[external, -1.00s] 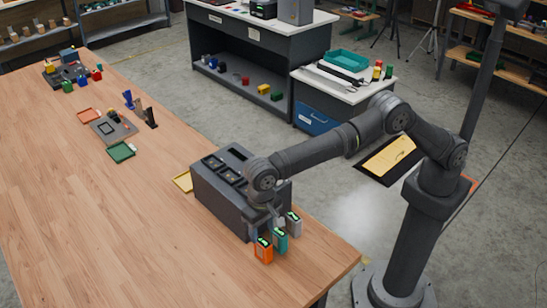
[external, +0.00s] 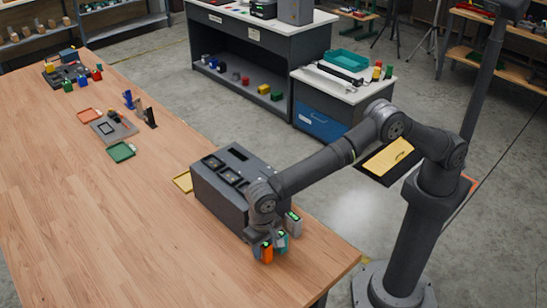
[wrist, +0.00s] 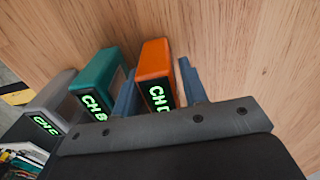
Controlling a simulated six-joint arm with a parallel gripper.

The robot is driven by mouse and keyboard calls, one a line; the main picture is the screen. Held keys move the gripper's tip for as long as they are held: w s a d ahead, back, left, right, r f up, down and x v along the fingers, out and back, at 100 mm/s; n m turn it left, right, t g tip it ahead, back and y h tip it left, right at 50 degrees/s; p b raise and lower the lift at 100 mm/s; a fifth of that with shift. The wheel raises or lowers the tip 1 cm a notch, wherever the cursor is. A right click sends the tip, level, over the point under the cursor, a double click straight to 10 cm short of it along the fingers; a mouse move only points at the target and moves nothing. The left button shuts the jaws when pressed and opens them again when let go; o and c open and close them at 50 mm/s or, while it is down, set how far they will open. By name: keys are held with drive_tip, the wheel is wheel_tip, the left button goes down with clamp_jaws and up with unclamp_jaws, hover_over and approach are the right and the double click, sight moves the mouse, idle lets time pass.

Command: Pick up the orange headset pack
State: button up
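The orange headset pack (external: 267,253) stands upright on the wooden table near its front corner. In the wrist view the orange pack (wrist: 155,62) shows a green-lit label on its near face. My gripper (wrist: 157,70) has one blue-grey finger on each side of it, and a small gap shows on the right side, so it looks open. In the external view my gripper (external: 268,240) is low over the pack and partly hides it. The teal pack (wrist: 95,75) stands just left of the left finger, with a grey pack (wrist: 50,105) beyond it.
A dark box with slots on top (external: 220,175) stands close behind the packs. The teal pack is close to my left finger. The wood right of the orange pack is clear. A yellow tray (external: 183,181) lies beside the box.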

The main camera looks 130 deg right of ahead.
clamp_jaws()
drive_tip(key=shift+r, duration=0.1)
wheel_tip(320, 180, up, 10)
drive_tip(key=shift+f, duration=0.1)
idle(0.4)
